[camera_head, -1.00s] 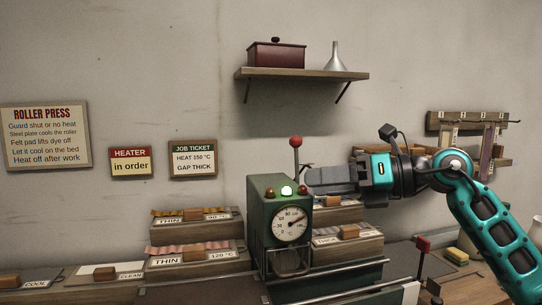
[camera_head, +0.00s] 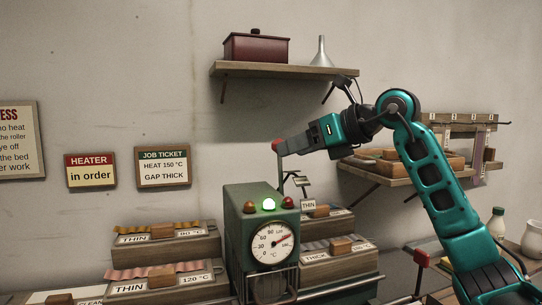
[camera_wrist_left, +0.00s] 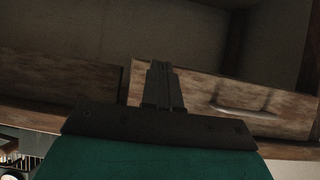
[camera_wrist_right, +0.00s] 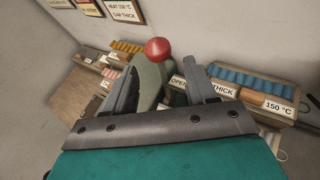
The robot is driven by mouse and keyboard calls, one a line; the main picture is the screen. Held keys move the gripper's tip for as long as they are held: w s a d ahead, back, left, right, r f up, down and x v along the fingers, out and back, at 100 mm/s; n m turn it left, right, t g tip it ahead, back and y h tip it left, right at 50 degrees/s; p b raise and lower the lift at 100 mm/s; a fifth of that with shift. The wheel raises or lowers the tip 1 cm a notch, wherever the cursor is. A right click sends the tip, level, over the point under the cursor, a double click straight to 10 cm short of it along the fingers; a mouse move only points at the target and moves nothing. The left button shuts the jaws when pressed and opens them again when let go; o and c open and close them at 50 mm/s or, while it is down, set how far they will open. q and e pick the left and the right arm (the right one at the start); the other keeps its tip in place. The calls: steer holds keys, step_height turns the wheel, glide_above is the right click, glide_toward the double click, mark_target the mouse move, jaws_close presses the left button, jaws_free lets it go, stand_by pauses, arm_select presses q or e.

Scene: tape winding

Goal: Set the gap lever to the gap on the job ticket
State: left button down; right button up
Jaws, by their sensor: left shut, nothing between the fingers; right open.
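The gap lever (camera_head: 280,165) rises from behind the green press (camera_head: 236,240) with a red ball knob (camera_head: 276,145) on top. My right gripper (camera_head: 285,147) is open at knob height. In the right wrist view, the knob (camera_wrist_right: 158,48) shows between and just beyond its fingertips (camera_wrist_right: 160,68); contact cannot be told. A small OPEN plate (camera_wrist_right: 179,83) shows near the lever's foot. The job ticket (camera_head: 163,168) reads HEAT 150 °C, GAP THICK. My left gripper (camera_wrist_left: 163,68) is shut and empty, before wooden drawer fronts, outside the head view.
Tape trays marked THIN (camera_head: 150,241) stand left of the press, others to its right. A shelf (camera_head: 280,70) hangs above the lever; a side rack (camera_head: 385,172) hangs behind my right arm.

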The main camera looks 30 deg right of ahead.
mark_target(280, 176)
steer(key=x, duration=0.7)
jaws_close()
stand_by(0.4)
